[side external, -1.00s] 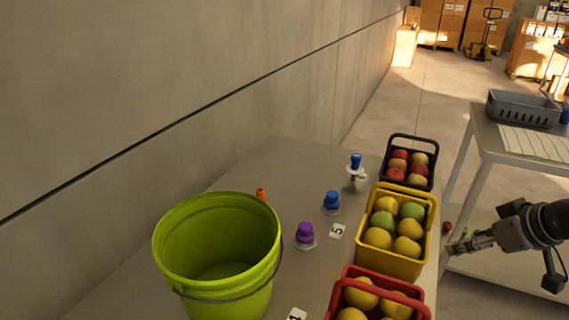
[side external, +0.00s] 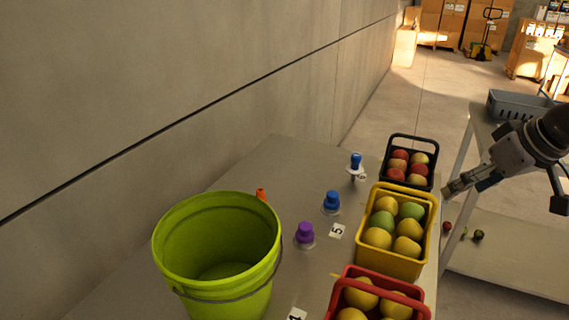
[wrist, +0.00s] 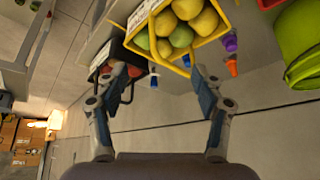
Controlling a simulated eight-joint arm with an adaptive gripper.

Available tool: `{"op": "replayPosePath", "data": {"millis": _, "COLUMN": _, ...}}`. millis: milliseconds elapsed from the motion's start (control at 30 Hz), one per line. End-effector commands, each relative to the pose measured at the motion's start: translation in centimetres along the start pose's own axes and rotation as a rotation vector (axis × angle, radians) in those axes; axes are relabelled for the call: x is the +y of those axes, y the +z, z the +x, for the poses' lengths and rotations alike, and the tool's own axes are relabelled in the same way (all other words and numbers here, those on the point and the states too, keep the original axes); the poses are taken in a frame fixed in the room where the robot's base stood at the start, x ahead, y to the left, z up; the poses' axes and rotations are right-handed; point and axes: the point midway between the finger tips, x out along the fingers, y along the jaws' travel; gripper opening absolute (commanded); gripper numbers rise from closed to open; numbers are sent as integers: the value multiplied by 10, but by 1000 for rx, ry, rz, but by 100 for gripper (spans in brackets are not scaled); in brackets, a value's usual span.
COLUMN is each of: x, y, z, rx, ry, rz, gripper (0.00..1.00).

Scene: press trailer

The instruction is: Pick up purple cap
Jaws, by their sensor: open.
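The purple cap (side external: 305,232) stands upright on a pale round base on the grey table, between the green bucket and the yellow basket in the side view. In the wrist view the purple cap (wrist: 230,43) shows at the upper right, outside the right finger. My gripper (side external: 449,190) is beyond the table's right edge in the side view, above table height and well apart from the cap. In the wrist view my gripper (wrist: 158,72) is open, with nothing between its fingers.
A green bucket (side external: 180,275) stands left of the cap. A yellow basket (side external: 389,262), a red basket (side external: 342,303) and a black basket (side external: 388,160), all holding fruit, line the right side. Blue caps (side external: 331,200) (side external: 355,161) and an orange one (side external: 261,194) stand nearby. A wall runs behind.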

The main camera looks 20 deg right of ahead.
Motion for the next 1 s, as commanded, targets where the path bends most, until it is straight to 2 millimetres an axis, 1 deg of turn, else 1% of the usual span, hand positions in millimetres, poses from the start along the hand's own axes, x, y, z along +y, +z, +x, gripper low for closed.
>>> {"op": "replayPosePath", "data": {"millis": 33, "x": -7, "y": -11, "z": -1, "rx": -19, "ry": -6, "rz": 4, "gripper": 68}}
{"op": "replayPosePath", "data": {"millis": 267, "x": -41, "y": -58, "z": 4, "rx": -123, "ry": -19, "rz": 50, "gripper": 68}}
{"op": "replayPosePath", "data": {"millis": 400, "x": -65, "y": -84, "z": 14, "rx": -189, "ry": -18, "rz": 78, "gripper": 68}}
{"op": "replayPosePath", "data": {"millis": 467, "x": -76, "y": -94, "z": 20, "rx": -218, "ry": -16, "rz": 89, "gripper": 68}}
{"op": "replayPosePath", "data": {"millis": 600, "x": -104, "y": -114, "z": 36, "rx": -282, "ry": -5, "rz": 113, "gripper": 68}}
{"op": "replayPosePath", "data": {"millis": 800, "x": -147, "y": -134, "z": 66, "rx": -372, "ry": 22, "rz": 145, "gripper": 68}}
{"op": "replayPosePath", "data": {"millis": 1000, "x": -186, "y": -140, "z": 97, "rx": -447, "ry": 59, "rz": 172, "gripper": 68}}
